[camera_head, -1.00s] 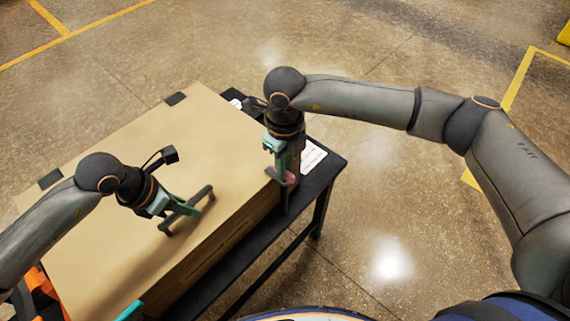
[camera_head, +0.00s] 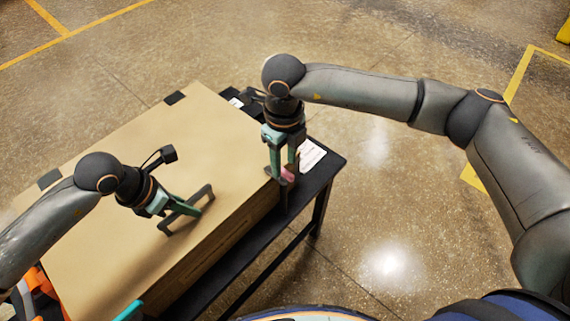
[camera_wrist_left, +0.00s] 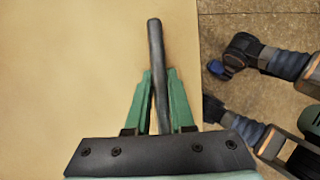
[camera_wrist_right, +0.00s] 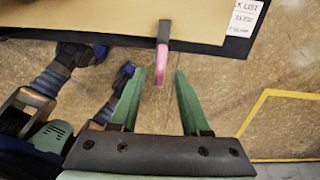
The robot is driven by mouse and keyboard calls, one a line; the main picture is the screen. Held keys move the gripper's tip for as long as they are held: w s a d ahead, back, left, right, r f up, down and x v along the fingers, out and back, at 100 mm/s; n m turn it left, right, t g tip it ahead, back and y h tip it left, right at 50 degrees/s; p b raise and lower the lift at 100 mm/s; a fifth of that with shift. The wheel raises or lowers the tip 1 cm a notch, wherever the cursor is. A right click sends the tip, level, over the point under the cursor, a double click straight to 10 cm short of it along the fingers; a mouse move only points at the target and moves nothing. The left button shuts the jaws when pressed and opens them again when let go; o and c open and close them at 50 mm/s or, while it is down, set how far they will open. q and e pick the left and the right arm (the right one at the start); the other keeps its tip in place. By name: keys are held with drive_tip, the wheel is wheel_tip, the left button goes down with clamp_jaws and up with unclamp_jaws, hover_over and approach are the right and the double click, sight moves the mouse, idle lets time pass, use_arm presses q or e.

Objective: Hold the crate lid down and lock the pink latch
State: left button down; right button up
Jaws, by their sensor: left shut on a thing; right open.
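The crate lid (camera_head: 150,140) is a tan panel on a long tan crate (camera_head: 215,250), and it lies flat as far as I can see. My left gripper (camera_head: 180,211) is shut on the dark lid handle (camera_head: 203,194); the left wrist view shows the bar (camera_wrist_left: 156,75) between the green fingers. My right gripper (camera_head: 285,172) is open and points down at the crate's right corner. The pink latch (camera_head: 287,174) is by its fingertips. In the right wrist view the pink latch (camera_wrist_right: 162,63) hangs at the crate edge, beyond and between the open fingers, with no clear contact.
The crate stands on a black table (camera_head: 320,165). A white printed sheet (camera_head: 311,155) lies on the table right of the crate. Dark hinge-like tabs (camera_head: 175,97) sit on the lid's far edge. Floor to the right is clear.

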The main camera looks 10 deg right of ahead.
sight(284, 170)
use_arm(q)
drive_tip(key=shift+w+a+f, duration=0.15)
drive_tip(key=shift+w+a, duration=0.25)
drive_tip(key=shift+a, duration=0.1)
use_arm(e)
wheel_tip(284, 170, up, 10)
drive_tip(key=shift+s, duration=0.2)
use_arm(q)
drive_tip(key=c, duration=1.2)
unclamp_jaws()
drive_tip(key=o, duration=0.3)
drive_tip(key=shift+w+f, duration=0.1)
drive_tip(key=shift+o, duration=1)
drive_tip(key=shift+d, duration=0.1)
use_arm(e)
drive_tip(key=shift+w+f, duration=0.1)
drive_tip(key=shift+w, duration=0.05)
use_arm(q)
drive_tip(key=shift+s+d, duration=0.1)
drive_tip(key=shift+s, duration=0.1)
drive_tip(key=v, duration=1.2)
drive_tip(key=shift+r+p, duration=0.3)
use_arm(e)
drive_tip(key=shift+r, duration=0.25)
use_arm(q)
drive_tip(key=shift+s, duration=0.1)
